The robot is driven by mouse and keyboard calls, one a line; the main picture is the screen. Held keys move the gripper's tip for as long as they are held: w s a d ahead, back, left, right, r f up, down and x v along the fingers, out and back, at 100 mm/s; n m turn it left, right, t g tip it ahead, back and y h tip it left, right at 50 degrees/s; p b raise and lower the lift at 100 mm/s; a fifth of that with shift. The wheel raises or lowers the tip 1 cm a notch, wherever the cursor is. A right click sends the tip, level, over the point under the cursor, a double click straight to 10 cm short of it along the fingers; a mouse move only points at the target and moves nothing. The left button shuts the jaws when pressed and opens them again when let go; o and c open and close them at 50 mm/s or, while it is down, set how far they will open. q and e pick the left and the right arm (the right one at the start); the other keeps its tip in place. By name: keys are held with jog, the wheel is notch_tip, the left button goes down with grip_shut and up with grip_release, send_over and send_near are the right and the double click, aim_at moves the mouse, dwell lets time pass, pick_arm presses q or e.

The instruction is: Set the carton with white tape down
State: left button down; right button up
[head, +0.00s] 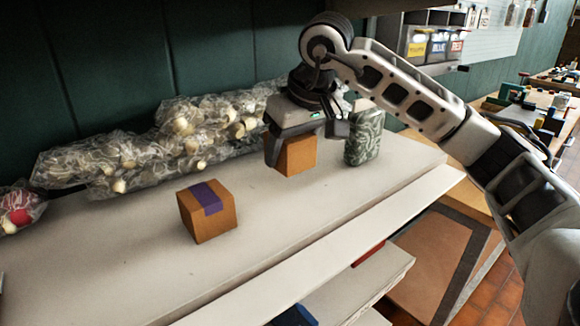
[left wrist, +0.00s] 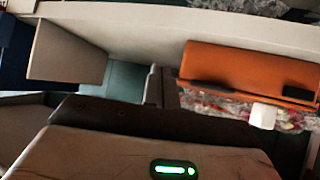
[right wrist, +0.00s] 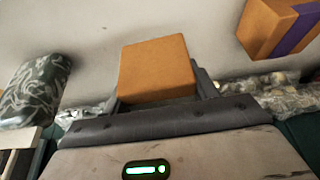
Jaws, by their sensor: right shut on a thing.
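My right gripper (head: 290,140) points down over the pale shelf top (head: 130,270) and is shut on a plain orange-brown carton (head: 299,156). In the right wrist view, the carton (right wrist: 157,69) sits between the fingers. No white tape shows on its visible faces. Its base is at or close to the shelf top; I cannot tell if it touches. A second carton, with purple tape (head: 207,211), stands apart, nearer and to the left. My left gripper (left wrist: 161,85) shows only in the left wrist view, its fingers close together with nothing visible between them.
A green patterned canister (head: 365,138) stands just right of the held carton. Clear bags of pale pieces (head: 180,140) line the back wall. Bare shelf lies in front of the carton and around the purple-taped one. An orange object (left wrist: 250,70) shows in the left wrist view.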

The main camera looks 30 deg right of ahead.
aim_at(291, 191)
notch_tip(291, 191, down, 5)
jog(key=shift+s+r, duration=0.1)
jog(key=shift+w+f+p, duration=0.2)
jog(key=shift+p, duration=0.25)
jog(key=shift+f, duration=0.1)
jog(key=shift+f, duration=0.1)
jog(key=o, duration=1.2)
jog(key=shift+o, duration=0.2)
